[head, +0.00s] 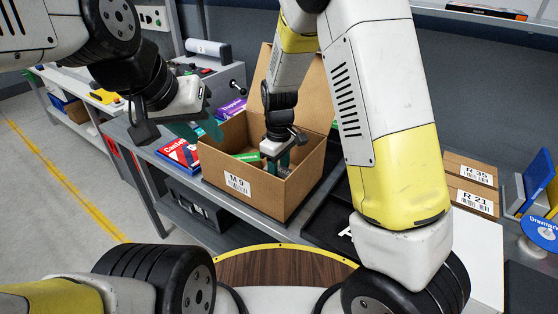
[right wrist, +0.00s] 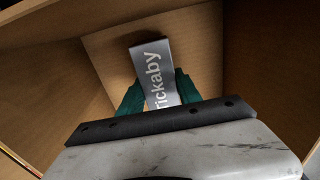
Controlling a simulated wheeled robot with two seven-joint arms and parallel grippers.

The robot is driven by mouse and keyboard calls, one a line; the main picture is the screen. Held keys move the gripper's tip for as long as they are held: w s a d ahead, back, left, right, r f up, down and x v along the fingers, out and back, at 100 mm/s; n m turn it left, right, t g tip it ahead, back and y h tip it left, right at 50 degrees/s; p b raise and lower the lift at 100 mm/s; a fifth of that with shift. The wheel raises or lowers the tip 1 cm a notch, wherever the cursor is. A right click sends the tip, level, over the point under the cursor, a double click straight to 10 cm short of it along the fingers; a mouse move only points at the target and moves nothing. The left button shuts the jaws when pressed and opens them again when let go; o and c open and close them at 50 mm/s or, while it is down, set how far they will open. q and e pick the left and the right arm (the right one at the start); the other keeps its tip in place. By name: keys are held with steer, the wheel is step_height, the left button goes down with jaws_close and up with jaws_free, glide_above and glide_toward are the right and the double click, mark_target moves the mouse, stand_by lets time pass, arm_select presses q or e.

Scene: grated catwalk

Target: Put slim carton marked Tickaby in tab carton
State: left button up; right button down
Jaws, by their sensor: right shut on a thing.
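The slim carton (right wrist: 153,72) is grey with white lettering that reads "ickaby", its first letter hidden. My right gripper (right wrist: 158,98) is shut on it, one teal finger on each side. The tab carton (head: 238,184), a brown cardboard box labelled M 9, stands open on the bench with its lid flap raised at the back. In the head view my right gripper (head: 284,160) reaches down inside this box. Brown cardboard walls (right wrist: 258,60) surround the slim carton in the right wrist view. My left gripper (head: 200,130) is open and empty, left of the box.
A red and blue box (head: 179,155) and a purple box (head: 232,108) lie left of the tab carton. A green thing (head: 249,157) shows inside it. Cardboard boxes marked R 35 (head: 470,170) and R 21 (head: 472,199) are stacked at the right, near a blue spool (head: 541,230).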

steer(key=shift+f, duration=0.6)
steer(key=shift+f, duration=0.15)
steer(key=c, duration=0.8)
jaws_free()
steer(key=shift+c, duration=0.2)
step_height(320, 180, up, 12)
steer(key=shift+r, duration=0.1)
steer(key=s+d+r+m+t+y, duration=0.2)
steer(key=s+d+r+m+t, duration=0.4)
steer(key=s+d+r+m, duration=0.4)
steer(key=s+d+r, duration=0.4)
steer(key=s, duration=0.3)
steer(key=shift+s+d+m, duration=0.3)
